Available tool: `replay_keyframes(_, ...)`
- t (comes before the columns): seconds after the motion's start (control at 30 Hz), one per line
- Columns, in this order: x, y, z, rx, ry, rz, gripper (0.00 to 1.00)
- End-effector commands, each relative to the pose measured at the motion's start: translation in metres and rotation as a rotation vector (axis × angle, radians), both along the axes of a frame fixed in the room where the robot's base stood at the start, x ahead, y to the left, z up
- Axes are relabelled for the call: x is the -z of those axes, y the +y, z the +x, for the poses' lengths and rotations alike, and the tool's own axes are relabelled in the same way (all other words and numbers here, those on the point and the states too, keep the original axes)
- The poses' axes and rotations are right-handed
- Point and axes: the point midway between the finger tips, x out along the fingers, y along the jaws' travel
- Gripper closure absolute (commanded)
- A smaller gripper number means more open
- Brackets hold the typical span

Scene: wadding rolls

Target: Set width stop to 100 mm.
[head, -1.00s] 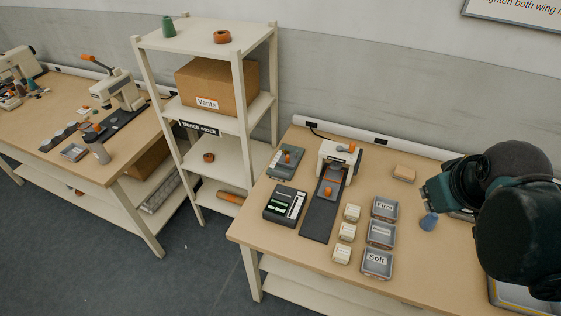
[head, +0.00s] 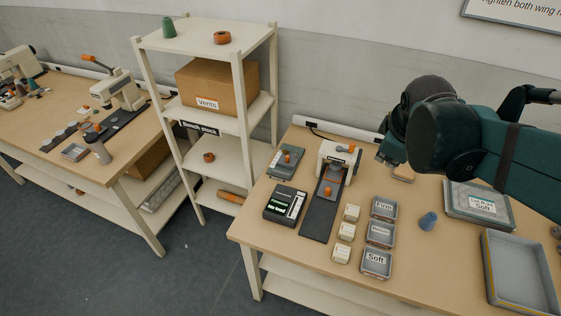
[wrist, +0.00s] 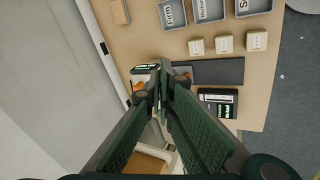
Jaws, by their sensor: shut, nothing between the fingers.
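A white bench machine (head: 334,156) stands on the right bench. A dark flat bed (head: 319,216) runs forward from it, with an orange knob (head: 328,191) near the machine's mouth. I cannot read a scale or tell the width stop's setting. My gripper (head: 388,155) is above the bench, to the right of the machine and apart from it. In the wrist view the fingers (wrist: 161,88) are shut and empty, and they hide most of the machine. The dark bed (wrist: 222,71) shows beyond them.
A black display unit (head: 284,205) and a green device (head: 286,161) flank the bed on the left. Small cream blocks (head: 346,231) and labelled trays (head: 380,233) lie to its right. A shelf rack (head: 240,120) stands left.

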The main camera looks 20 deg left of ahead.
Motion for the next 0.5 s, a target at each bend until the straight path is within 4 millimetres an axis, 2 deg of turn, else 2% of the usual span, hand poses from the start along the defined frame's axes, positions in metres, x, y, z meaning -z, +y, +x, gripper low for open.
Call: replay_keyframes(0.5, 0.021, 0.076, 0.046, -0.352, 0.026, -0.18, 1.0)
